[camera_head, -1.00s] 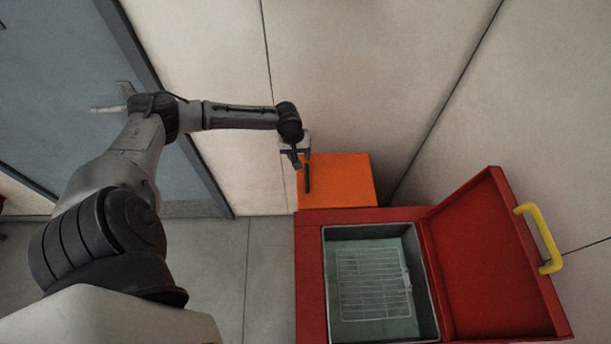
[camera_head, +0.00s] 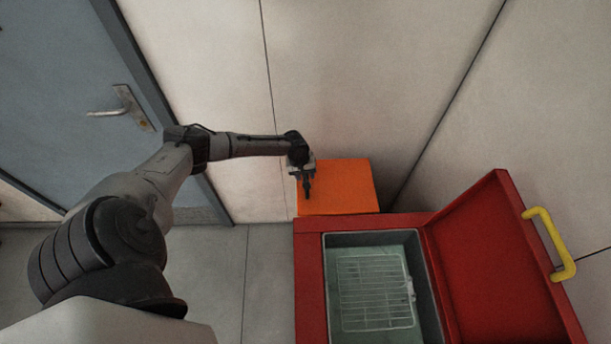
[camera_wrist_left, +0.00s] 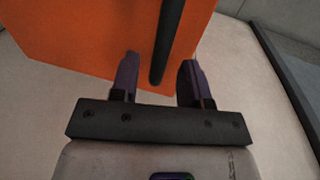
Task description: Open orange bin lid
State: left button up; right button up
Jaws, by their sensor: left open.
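The orange bin (camera_head: 345,187) stands against the wall behind the red chest, with its flat orange lid shut. Its dark bar handle (camera_wrist_left: 168,40) runs along the lid's left side in the head view. My left gripper (camera_head: 307,186) is at the bin's left edge, over the handle. In the left wrist view, my left gripper (camera_wrist_left: 158,77) is open, and the handle's near end lies between its two fingers. I cannot tell whether the fingers touch it. The orange lid (camera_wrist_left: 95,35) fills the upper left of that view. My right gripper is not in view.
A red chest (camera_head: 309,285) stands in front of the bin, its lid (camera_head: 490,265) raised to the right with a yellow handle (camera_head: 551,243). A wire rack (camera_head: 375,290) lies inside. A grey door (camera_head: 75,100) is at the left. Open floor (camera_head: 270,280) lies left of the chest.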

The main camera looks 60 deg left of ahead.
pick_arm(q)
jog(key=shift+w+f, duration=0.1)
jog(key=shift+f, duration=0.3)
jog(key=shift+c, duration=0.3)
grip_shut()
